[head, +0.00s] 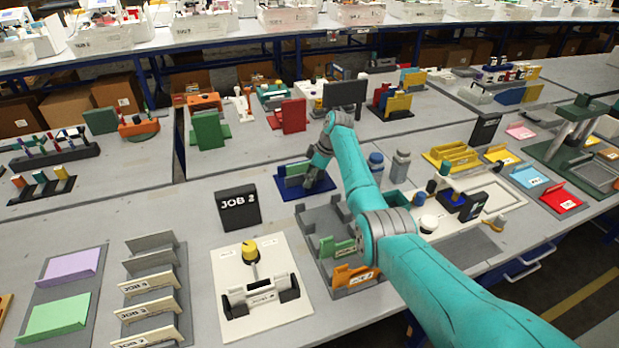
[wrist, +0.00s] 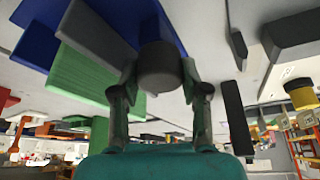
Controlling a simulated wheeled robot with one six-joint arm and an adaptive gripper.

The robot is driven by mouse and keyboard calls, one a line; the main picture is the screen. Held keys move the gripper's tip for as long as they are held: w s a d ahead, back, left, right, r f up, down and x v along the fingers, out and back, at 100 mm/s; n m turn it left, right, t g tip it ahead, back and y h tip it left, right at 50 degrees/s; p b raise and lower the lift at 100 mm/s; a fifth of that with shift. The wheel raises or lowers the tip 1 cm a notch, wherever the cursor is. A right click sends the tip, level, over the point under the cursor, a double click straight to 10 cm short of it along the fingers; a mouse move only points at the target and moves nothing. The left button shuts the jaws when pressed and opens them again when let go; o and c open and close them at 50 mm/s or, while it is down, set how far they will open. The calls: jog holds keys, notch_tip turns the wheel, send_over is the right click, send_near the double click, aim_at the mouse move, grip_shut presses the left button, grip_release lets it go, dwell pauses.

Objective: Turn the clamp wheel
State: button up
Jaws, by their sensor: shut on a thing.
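My gripper (head: 316,180) is at the middle of the bench in the head view, at the right end of a blue block (head: 290,187) with upright blue and green plates. In the wrist view my gripper (wrist: 160,82) is shut on a dark grey round piece (wrist: 159,68), which looks like the clamp wheel. The wheel's face fills the gap between the two fingers. Beside it in the wrist view are the green plate (wrist: 95,72), a grey plate (wrist: 100,28) and blue parts (wrist: 40,35). In the head view my gripper hides the wheel.
A black JOB 2 sign (head: 238,208) stands left of my gripper. In front are a white board (head: 290,310) with a yellow knob (head: 250,250) and a grey rack (head: 325,222). Small bottles (head: 400,165) stand to the right. Bare bench lies between the sign and the blue block.

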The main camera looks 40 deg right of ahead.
jog(key=shift+n+g, duration=0.4)
jog(key=shift+n, duration=0.9)
jog(key=shift+n+y, duration=0.3)
jog(key=o, duration=1.1)
jog(key=shift+o, duration=0.2)
jog(key=v, duration=0.8)
jog(key=shift+f, duration=0.1)
